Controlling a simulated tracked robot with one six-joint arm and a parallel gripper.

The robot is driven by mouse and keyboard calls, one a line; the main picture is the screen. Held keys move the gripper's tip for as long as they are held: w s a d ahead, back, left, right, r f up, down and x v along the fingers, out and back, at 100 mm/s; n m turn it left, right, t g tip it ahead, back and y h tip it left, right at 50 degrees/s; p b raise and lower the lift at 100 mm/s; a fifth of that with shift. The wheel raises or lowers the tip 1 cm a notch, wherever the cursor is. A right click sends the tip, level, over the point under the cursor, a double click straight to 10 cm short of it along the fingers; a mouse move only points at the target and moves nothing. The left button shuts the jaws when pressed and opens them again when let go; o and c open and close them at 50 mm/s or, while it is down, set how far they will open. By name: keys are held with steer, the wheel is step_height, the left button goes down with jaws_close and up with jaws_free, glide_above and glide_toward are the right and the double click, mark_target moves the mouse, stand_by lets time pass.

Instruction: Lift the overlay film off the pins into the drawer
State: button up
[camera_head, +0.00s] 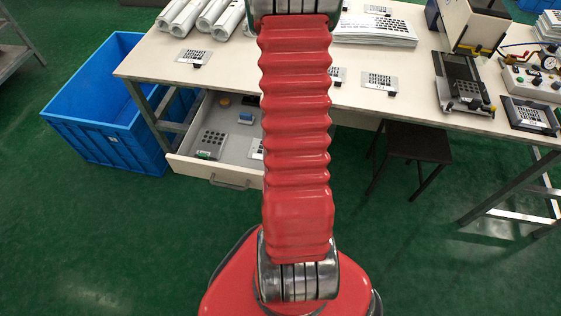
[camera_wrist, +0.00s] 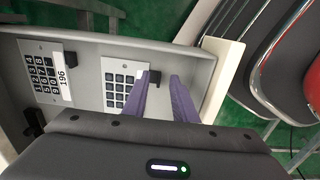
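The open drawer (camera_head: 228,172) sticks out under the bench, left of my arm; its wall (camera_wrist: 180,50) also shows in the wrist view. A pale overlay film (camera_wrist: 113,70) with dark key squares and a black tab (camera_wrist: 155,79) lies in or just above the drawer; contact with the floor is unclear. My gripper (camera_wrist: 162,76) is over the drawer with its two purple fingers apart, the tab between their tips, nearer the left finger. In the head view my arm hides the gripper. A dark fixture (camera_head: 458,70) stands on the bench at right; its pins cannot be made out.
A numbered keypad plate (camera_wrist: 42,60) labelled 196 lies left in the drawer. A blue item (camera_head: 245,118) lies further back. A blue crate (camera_head: 95,125) stands left of the drawer, a stool (camera_head: 416,142) to the right. Several films and rolls lie on the bench (camera_head: 235,75).

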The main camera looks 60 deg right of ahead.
step_height(320, 180, up, 11)
steer(key=shift+f, duration=0.15)
stand_by(0.5)
stand_by(0.9)
steer(key=w+a+r+m+t, duration=0.1)
steer(key=a+r+m+t, duration=0.1)
steer(key=a+r, duration=1)
steer(key=w+a+r+m+t, duration=0.1)
steer(key=a+r+m+t, duration=0.1)
steer(key=a+r, duration=1)
steer(key=a+t, duration=0.1)
steer(key=a, duration=0.6)
steer(key=shift+w+m+t, duration=0.3)
steer(key=shift+w, duration=0.1)
